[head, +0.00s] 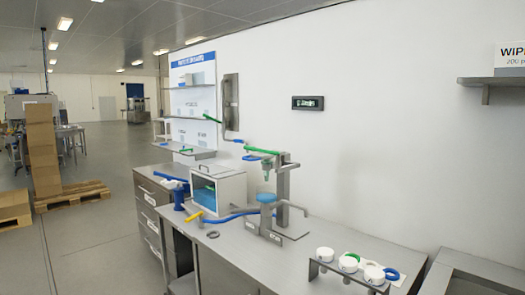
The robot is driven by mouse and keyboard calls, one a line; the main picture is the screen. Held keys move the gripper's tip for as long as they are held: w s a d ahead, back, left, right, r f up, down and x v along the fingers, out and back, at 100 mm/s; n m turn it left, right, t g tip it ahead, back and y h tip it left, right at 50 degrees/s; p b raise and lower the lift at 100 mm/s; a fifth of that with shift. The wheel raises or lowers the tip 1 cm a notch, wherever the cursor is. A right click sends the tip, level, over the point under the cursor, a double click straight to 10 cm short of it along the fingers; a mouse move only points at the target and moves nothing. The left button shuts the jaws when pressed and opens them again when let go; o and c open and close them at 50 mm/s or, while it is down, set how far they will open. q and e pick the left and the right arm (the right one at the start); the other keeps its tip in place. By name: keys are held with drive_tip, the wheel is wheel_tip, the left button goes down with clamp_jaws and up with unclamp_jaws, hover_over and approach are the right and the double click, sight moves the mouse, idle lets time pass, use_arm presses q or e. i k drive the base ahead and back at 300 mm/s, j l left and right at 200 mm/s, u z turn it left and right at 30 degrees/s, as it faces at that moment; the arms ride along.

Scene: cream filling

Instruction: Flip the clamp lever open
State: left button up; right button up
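A metal filling stand (283,185) rises from the steel worktop (230,243). A green lever-like bar (262,151) crosses the upper part of the stand, with a small green part (266,172) hanging below. A blue-topped round piece (267,198) sits low in front of the column. A yellow handle (194,216) lies on the worktop to the left, by a blue hose (230,217). I cannot tell which part is the clamp lever or whether it is shut. Neither of my grippers shows.
A white-framed box (217,171) with blue contents stands left of the stand. A rack (345,272) with white round pieces stands front right. A grey ring (212,234) lies on the worktop. Floor (95,240) to the left is open, with stacked cardboard boxes (42,150) beyond.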

sight(246, 148)
drive_tip(key=z, duration=0.7)
drive_tip(key=i+j+z, duration=0.25)
drive_tip(key=j+z, duration=0.25)
drive_tip(key=j, duration=0.2)
drive_tip(key=i+j+z, duration=0.1)
drive_tip(key=j+z, duration=0.4)
drive_tip(key=j, duration=0.25)
drive_tip(key=j+z, duration=0.35)
drive_tip(key=j, duration=3.45)
